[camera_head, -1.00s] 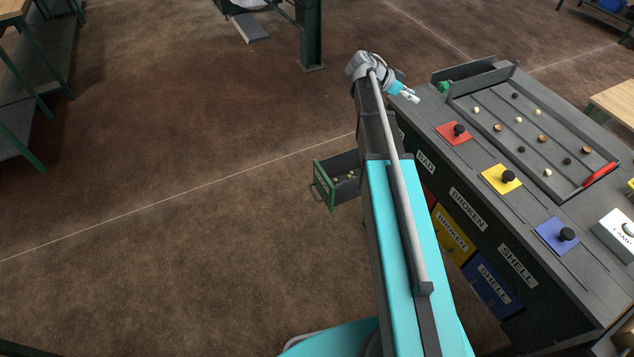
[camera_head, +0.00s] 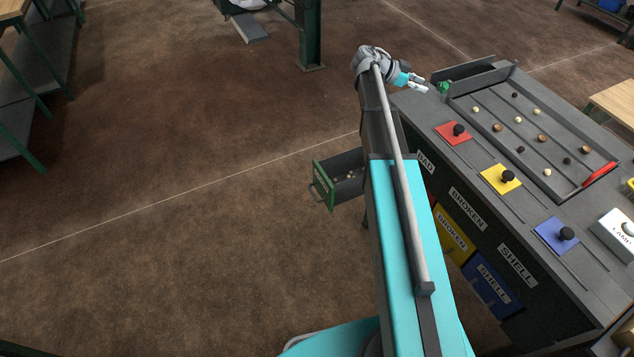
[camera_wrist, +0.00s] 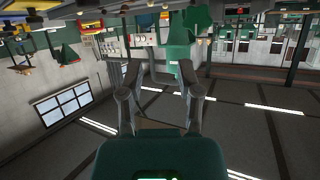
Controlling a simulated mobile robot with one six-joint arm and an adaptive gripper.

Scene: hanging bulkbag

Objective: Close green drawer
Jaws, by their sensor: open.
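The green drawer (camera_head: 322,186) is pulled out from the left side of the dark sorting bench, with small round pieces inside. Its green front carries a handle and faces left; my arm hides where it meets the bench. My gripper (camera_head: 419,84) is open and empty, above the far left corner of the bench, well apart from the drawer. The wrist view shows the two open fingers (camera_wrist: 160,92) with nothing between them. That view looks upside down toward the far room, and the drawer does not show in it.
The bench top has red (camera_head: 454,133), yellow (camera_head: 501,179) and blue (camera_head: 556,236) plates with black knobs, and a sorting tray (camera_head: 497,107) with several small balls. A green post (camera_head: 310,35) stands behind. The floor left of the drawer is clear.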

